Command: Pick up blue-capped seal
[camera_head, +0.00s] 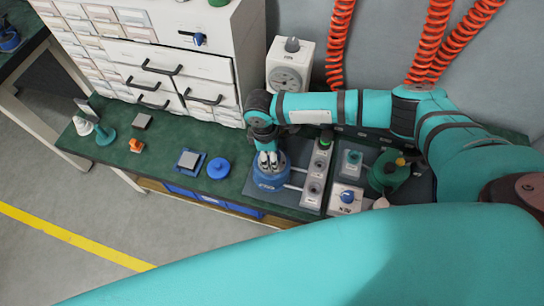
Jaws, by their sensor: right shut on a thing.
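My right gripper (268,162) points down over a blue round unit (271,183) on the bench. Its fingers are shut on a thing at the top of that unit. The fingers mostly hide that thing, so I cannot tell its cap colour or whether it is apart from the unit. A flat blue round piece (218,168) lies on the green bench left of the gripper. A white-grey strip (316,178) with several round sockets stands just right of the unit, with a green-topped piece (326,137) at its far end. My left gripper is out of view.
Right of the strip are a white box with a blue knob (347,196) and a green round unit (387,172). A white dial box (290,68) and drawer cabinet (190,75) stand behind. Small parts lie at the bench's left; bare green bench (160,165) shows between.

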